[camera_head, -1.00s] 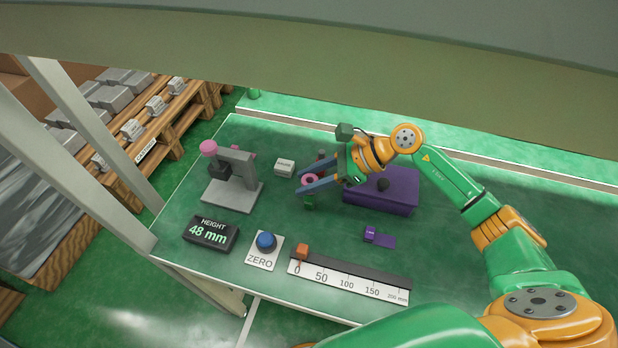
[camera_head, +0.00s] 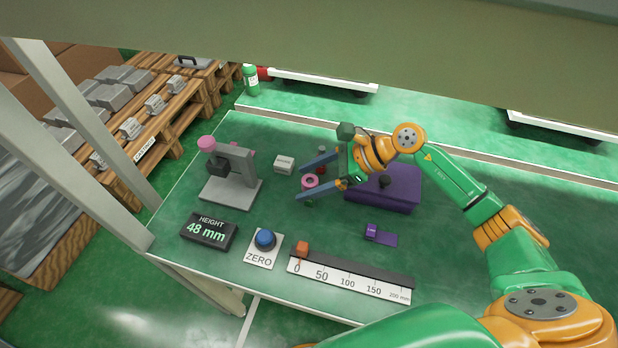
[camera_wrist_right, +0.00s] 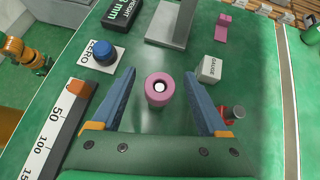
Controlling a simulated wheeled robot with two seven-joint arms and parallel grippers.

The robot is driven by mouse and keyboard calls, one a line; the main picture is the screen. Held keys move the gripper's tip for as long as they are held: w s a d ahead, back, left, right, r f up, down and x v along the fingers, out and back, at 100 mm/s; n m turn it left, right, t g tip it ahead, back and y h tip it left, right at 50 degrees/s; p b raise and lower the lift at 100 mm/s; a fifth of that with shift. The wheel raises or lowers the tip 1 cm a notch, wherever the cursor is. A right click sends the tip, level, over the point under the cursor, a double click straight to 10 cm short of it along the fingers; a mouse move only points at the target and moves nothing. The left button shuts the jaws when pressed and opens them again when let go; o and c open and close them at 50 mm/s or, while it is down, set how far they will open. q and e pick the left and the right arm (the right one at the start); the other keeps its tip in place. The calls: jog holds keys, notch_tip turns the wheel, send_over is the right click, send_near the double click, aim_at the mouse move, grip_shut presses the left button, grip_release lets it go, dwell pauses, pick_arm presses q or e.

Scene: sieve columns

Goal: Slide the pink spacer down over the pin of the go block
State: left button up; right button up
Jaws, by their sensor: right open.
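The pink spacer (camera_head: 310,181) is a short ring standing between the spread fingers of my right gripper (camera_head: 301,182). In the right wrist view the spacer (camera_wrist_right: 158,98) sits around a pale pin, which shows in its hole. A small green block (camera_head: 308,201), which looks like the go block, shows just below the spacer in the head view. Most of that block is hidden by the spacer and a finger. My right gripper (camera_wrist_right: 160,75) is open, with a gap between each blue finger and the spacer.
A red piece with a grey pin (camera_wrist_right: 233,112) stands beside one finger. A white GAUGE block (camera_head: 284,164), a grey stand (camera_head: 243,168), a display reading 48 mm (camera_head: 208,231), a blue ZERO button (camera_head: 265,239), a ruler (camera_head: 345,281) and a purple box (camera_head: 395,192) surround it.

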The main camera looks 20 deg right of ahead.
jog(key=b+v, duration=0.1)
jog(key=v, duration=0.6)
jog(key=shift+b, duration=0.3)
